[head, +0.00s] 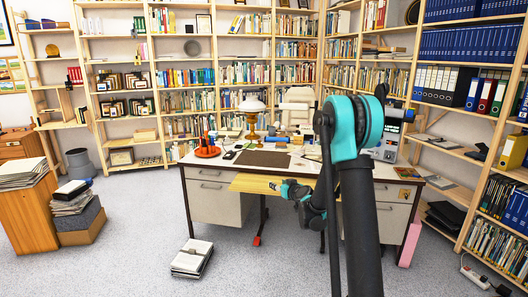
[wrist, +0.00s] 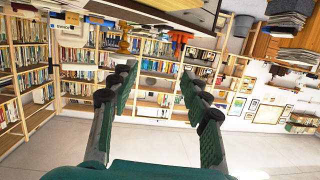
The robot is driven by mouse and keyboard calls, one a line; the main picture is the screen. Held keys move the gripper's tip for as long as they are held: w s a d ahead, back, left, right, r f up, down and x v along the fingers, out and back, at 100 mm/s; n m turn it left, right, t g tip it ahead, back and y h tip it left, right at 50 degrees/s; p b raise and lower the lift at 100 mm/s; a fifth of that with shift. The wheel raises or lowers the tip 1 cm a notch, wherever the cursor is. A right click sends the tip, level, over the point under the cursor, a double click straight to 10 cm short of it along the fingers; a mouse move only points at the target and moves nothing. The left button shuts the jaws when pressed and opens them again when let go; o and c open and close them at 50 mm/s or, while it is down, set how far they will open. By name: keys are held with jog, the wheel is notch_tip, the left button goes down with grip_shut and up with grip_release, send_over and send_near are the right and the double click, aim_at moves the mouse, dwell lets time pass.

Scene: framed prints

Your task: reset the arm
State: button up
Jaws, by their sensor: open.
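My gripper (head: 283,188) shows in the head view in front of the desk, near its pulled-out wooden board. In the wrist view my gripper (wrist: 157,75) has its two dark, padded fingers spread wide apart. Nothing is between them, and it is open and empty. My teal and black arm fills the middle right of the head view and hides part of the desk. The wrist picture is upside down, with the desk at the top and shelves beyond the fingers.
The desk (head: 214,173) carries a lamp (head: 252,113), an orange object (head: 207,148) and other items. Book stacks (head: 192,258) lie on the floor. A wooden cabinet (head: 28,215) stands left. Bookshelves line the walls.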

jog(key=s+d+g+h, duration=0.1)
jog(key=s+g, duration=0.1)
jog(key=s, duration=0.8)
jog(key=s+d+g, duration=0.2)
jog(key=s+g, duration=0.1)
jog(key=s, duration=0.7)
jog(key=s+d+f+m+g+h, duration=0.1)
jog(key=s+d+f, duration=0.1)
jog(key=s, duration=0.6)
jog(key=s+d+f+m+g+h, duration=0.1)
jog(key=s+d+f+g+h, duration=0.1)
jog(key=s, duration=0.7)
jog(key=s+d+f+m+g+h, duration=0.1)
jog(key=s+d+f+m, duration=0.1)
jog(key=s+d, duration=0.3)
jog(key=s+f, duration=0.1)
jog(key=s, duration=0.3)
jog(key=shift+f+g+h, duration=0.3)
jog(key=shift+g, duration=0.1)
